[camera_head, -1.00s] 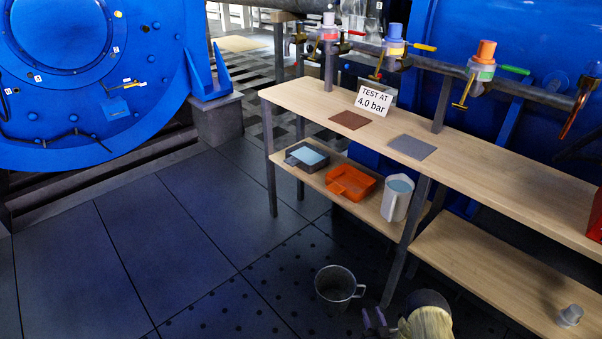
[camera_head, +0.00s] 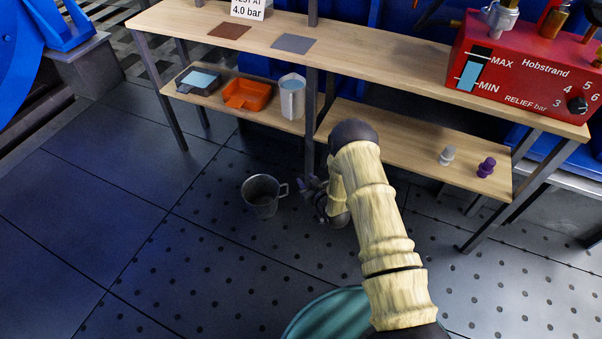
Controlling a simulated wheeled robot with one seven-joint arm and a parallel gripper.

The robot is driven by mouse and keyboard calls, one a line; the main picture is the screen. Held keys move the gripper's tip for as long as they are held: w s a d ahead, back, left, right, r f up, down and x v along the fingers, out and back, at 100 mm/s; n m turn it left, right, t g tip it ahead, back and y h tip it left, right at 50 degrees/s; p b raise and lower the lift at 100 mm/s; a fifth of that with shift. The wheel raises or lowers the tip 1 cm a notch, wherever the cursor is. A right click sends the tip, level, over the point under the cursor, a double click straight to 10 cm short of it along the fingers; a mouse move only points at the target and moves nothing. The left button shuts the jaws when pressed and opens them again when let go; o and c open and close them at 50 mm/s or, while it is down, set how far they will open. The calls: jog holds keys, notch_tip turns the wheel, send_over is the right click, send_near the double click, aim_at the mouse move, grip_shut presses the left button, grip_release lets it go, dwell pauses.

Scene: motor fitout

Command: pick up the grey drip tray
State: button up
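The grey drip tray (camera_head: 199,82) sits at the left end of the lower shelf, with light blue liquid or lining showing inside it. An orange tray (camera_head: 247,95) lies just to its right. My gripper (camera_head: 312,188) is low in front of the bench, well right of and nearer than the grey tray. It is beside a metal mug's handle, and I cannot tell whether it touches it. The fingers are small, dark and partly hidden by my arm, so their opening is unclear.
The metal mug (camera_head: 262,195) stands on the floor. A pitcher (camera_head: 291,97) stands right of the orange tray. The bench top (camera_head: 380,55) overhangs the shelf, with a red Hobstrand box (camera_head: 530,70) at right. Bench legs flank the shelf. Floor at left is clear.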

jog(key=s+d+r+m+g+h+p, duration=0.1)
jog(key=s+d+r+g+h, duration=0.3)
jog(key=r, duration=0.7)
jog(key=d+r+m+h+p, duration=0.15)
jog(key=d+r, duration=0.35)
jog(key=r, duration=0.6)
jog(key=s+d+r+m+g+p, duration=0.1)
jog(key=s+r, duration=0.3)
jog(key=s, duration=0.4)
jog(key=s+d+r+m+g, duration=0.1)
jog(key=s+d+r+g, duration=0.2)
jog(key=s+r, duration=0.2)
jog(key=s+d+r+m+g+p, duration=0.1)
jog(key=s+r, duration=0.3)
jog(key=s, duration=0.7)
jog(key=shift+s+d+r+g+h+p, duration=0.2)
jog(key=shift+d+r+g+h+p, duration=0.15)
jog(key=shift+d+g+h, duration=0.1)
jog(key=shift+o, duration=0.5)
